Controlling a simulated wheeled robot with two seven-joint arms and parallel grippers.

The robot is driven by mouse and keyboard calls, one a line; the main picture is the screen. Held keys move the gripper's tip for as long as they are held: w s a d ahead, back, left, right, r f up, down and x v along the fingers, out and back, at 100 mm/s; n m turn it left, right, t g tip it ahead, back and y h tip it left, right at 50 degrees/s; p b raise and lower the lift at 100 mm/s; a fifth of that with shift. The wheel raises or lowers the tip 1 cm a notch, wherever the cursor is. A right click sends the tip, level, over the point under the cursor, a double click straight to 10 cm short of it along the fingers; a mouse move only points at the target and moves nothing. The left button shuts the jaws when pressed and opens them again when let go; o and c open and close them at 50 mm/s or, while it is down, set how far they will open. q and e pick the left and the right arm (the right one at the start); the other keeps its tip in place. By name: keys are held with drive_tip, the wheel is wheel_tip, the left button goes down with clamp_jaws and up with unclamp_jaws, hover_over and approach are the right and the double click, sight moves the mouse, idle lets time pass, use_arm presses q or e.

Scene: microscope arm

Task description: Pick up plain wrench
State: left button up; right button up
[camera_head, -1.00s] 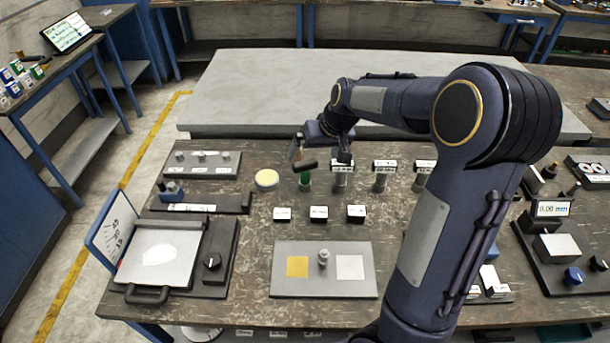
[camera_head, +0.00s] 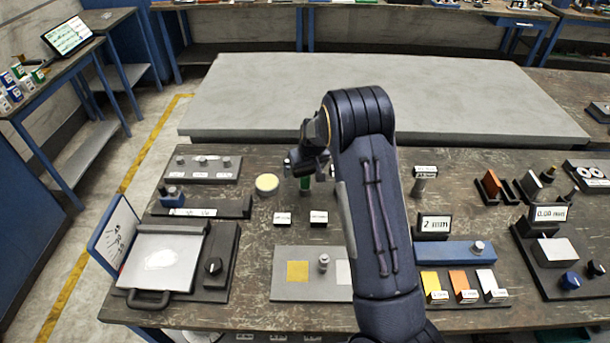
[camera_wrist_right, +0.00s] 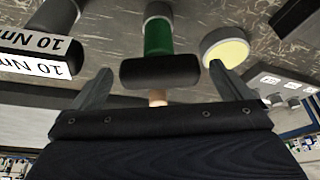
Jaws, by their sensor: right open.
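An unlabelled tool with a green shaft and black crossbar, which looks like the plain wrench (camera_wrist_right: 158,71), stands upright on the table. In the head view only a bit of its green shaft (camera_head: 305,183) shows below my right gripper (camera_head: 301,163). In the right wrist view the fingers of my right gripper (camera_wrist_right: 163,78) are open, one on each side of the crossbar. I cannot tell how deep the bar sits between them. A light wooden-coloured end shows under the bar. My left gripper is not in view.
A pale yellow disc (camera_head: 266,183) stands close beside the tool; it also shows in the right wrist view (camera_wrist_right: 225,50). White "10 Nm" labels (camera_wrist_right: 30,55) are on its other side. A grey slab (camera_head: 270,90) lies behind. My right forearm hides part of the table.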

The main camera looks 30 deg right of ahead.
drive_tip(key=shift+f, duration=0.15)
drive_tip(key=c, duration=1.2)
drive_tip(key=shift+c, duration=1.4)
drive_tip(key=shift+r, duration=0.2)
